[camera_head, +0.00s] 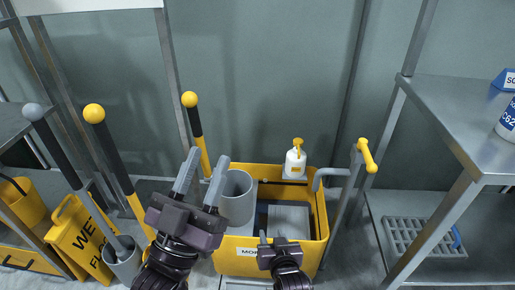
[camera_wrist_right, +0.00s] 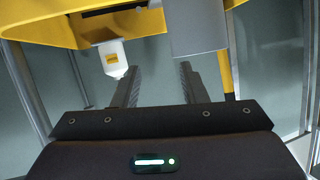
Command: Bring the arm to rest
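My left gripper (camera_head: 207,160) is open and empty. Its two grey fingers point up and away, just left of the grey cylinder (camera_head: 236,198) at the yellow mop cart (camera_head: 227,262). My right gripper (camera_head: 272,237) is lower, in front of the cart. In the right wrist view its fingers (camera_wrist_right: 158,80) are parted with nothing held between them. A white bottle with a yellow pump top (camera_head: 295,163) stands at the cart's back edge. It also shows, upside down, in the right wrist view (camera_wrist_right: 112,60).
Yellow-knobbed poles (camera_head: 104,145) (camera_head: 194,122), a grey-knobbed pole (camera_head: 56,150) and a yellow wet-floor sign (camera_head: 80,240) stand left. A metal shelf (camera_head: 455,95) is on the right, with a grey grate (camera_head: 420,238) on its lower level. The cart's handle has a yellow grip (camera_head: 367,155).

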